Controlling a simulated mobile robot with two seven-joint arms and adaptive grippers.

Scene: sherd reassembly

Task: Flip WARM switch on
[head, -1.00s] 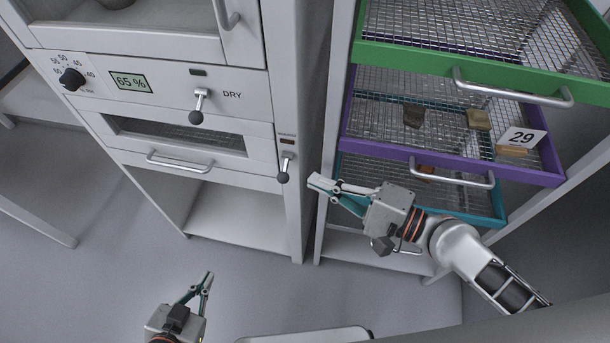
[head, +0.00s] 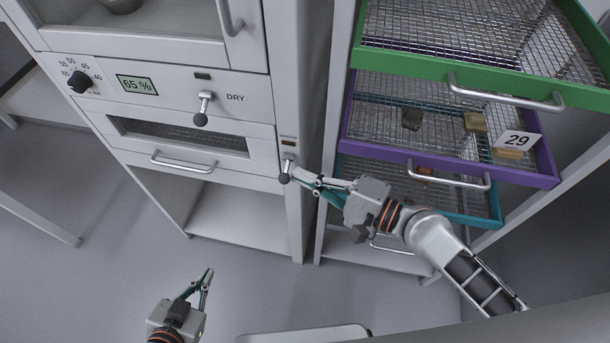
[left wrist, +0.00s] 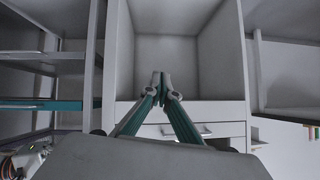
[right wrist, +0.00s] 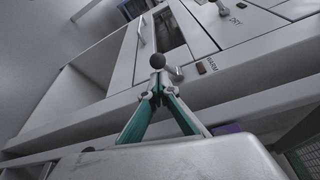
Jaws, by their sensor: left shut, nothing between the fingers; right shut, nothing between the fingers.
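The WARM switch (head: 285,178) is a small lever with a dark ball knob on the cabinet's right post; its knob points downward. The switch's ball also shows in the right wrist view (right wrist: 157,60), with the WARM label (right wrist: 213,63) and a dull reddish-brown indicator (right wrist: 201,68) to its right. My right gripper (head: 291,168) is shut and empty, its fingertips right at the lever; whether they touch it I cannot tell. The fingertips partly hide the lever. My left gripper (head: 209,273) is shut and empty, low in front of the cabinet, away from the switch.
The DRY switch (head: 202,118) also points down, left of the WARM switch. A 65 % display (head: 137,85) and a dial (head: 80,82) sit further left. To the right, a rack holds mesh trays with green (head: 420,62) and purple (head: 400,150) frames, close to my right arm.

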